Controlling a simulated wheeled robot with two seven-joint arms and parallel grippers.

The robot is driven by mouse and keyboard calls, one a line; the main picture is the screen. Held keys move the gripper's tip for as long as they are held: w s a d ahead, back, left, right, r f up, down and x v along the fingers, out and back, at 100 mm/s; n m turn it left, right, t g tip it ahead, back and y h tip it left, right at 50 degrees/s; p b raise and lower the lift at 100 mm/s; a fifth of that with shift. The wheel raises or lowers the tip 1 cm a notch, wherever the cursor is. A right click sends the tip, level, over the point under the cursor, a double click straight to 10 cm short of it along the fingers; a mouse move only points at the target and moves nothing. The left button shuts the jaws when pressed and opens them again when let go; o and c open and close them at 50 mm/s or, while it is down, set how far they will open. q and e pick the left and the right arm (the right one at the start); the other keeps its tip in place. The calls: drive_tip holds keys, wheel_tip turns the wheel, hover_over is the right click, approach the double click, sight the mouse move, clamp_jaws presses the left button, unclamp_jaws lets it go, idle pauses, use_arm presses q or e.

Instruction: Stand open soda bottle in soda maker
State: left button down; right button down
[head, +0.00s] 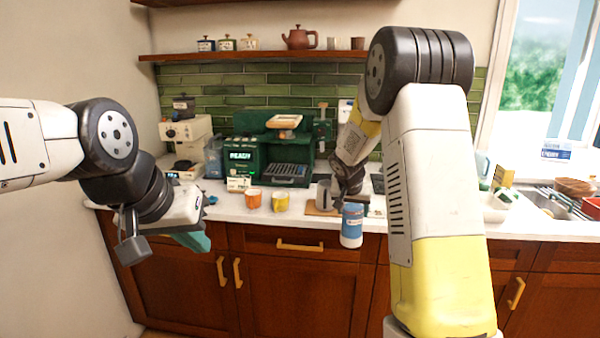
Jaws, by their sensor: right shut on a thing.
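A bottle (352,228) with a blue label and a pale cap area is upright in front of the counter's front edge, below my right gripper (355,200). My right gripper is shut on the bottle at its top; the arm partly hides the grip. My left gripper (165,243) hangs at the left in front of the counter, away from the bottle. I cannot tell its jaw state.
A green coffee machine (262,150) stands at the back, with an orange cup (253,198) and a yellow cup (281,202) before it. A wooden board (318,210) lies near the bottle. A shelf (250,55) crosses above. The sink (548,205) is at right.

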drive_tip(key=s+a+f+n+y, duration=0.1)
drive_tip(key=s+a+f+n, duration=0.1)
drive_tip(key=s+f, duration=0.4)
drive_tip(key=s+a+f+n+y, duration=0.1)
drive_tip(key=s+a+f+n, duration=0.1)
drive_tip(key=s+f, duration=0.4)
drive_tip(key=s+a, duration=0.1)
drive_tip(key=s, duration=0.3)
drive_tip(key=shift+s+a+t+y, duration=0.25)
drive_tip(key=shift+s+t+y, duration=0.05)
drive_tip(key=shift+s, duration=0.05)
drive_tip(key=shift+a, duration=0.1)
